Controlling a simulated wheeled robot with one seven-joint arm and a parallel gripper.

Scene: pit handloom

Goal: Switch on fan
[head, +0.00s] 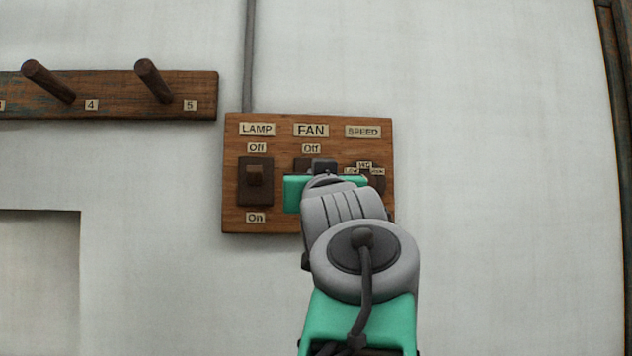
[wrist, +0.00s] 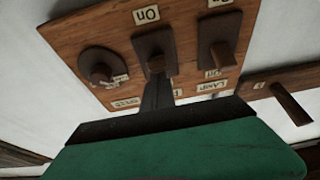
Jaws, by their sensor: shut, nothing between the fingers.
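The brown wooden switch board (head: 235,223) is on the white wall, with LAMP, FAN and SPEED labels. The fan switch (head: 301,164) is mostly hidden behind my gripper in the head view. The wrist view, turned upside down, shows the fan switch (wrist: 155,62) as the middle one, a dark plate with a short lever. My gripper (wrist: 157,86) is shut and empty. Its fingertips are at the Off-label side of the fan lever, very close to it; I cannot tell whether they touch. The fan's On label (wrist: 146,15) lies beyond the lever.
The lamp switch (head: 255,180) sits left of the fan switch, and the round speed knob (wrist: 101,66) is on its other side. A peg rail (head: 120,96) with pegs is at upper left. A conduit (head: 250,55) runs up from the board. The wall at right is clear.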

